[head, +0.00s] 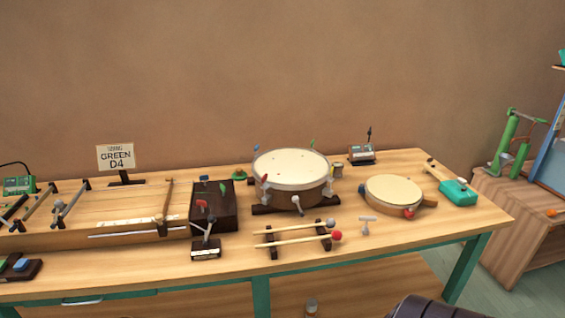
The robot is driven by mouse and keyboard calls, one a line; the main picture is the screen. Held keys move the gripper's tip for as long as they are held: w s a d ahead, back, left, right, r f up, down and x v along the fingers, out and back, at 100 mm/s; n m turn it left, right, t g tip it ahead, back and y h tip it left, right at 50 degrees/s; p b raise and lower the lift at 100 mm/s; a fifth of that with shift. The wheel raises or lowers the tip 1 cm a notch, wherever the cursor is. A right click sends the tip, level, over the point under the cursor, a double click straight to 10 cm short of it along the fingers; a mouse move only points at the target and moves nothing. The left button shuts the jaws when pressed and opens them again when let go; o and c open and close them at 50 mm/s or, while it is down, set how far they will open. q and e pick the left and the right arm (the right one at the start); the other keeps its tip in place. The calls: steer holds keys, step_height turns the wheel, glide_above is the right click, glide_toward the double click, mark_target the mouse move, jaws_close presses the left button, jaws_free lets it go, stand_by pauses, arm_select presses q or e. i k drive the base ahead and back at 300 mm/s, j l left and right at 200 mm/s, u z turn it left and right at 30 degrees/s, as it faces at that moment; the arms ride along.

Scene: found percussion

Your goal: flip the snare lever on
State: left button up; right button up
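The snare drum (290,166) stands on dark supports at the middle of the table, with a pale head, a brown shell and coloured tuning pieces round its rim. A small pale lever (297,203) sits low on the front of the shell and looks slanted downward. It is too small to tell its setting for sure.
Two mallets (290,240) lie on a rack in front. A dark box (213,207) stands left of the snare drum. A metronome-like device (361,153) stands behind.

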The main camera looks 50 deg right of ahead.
mark_target(295, 199)
steer(key=z, duration=1.6)
steer(key=i, duration=0.05)
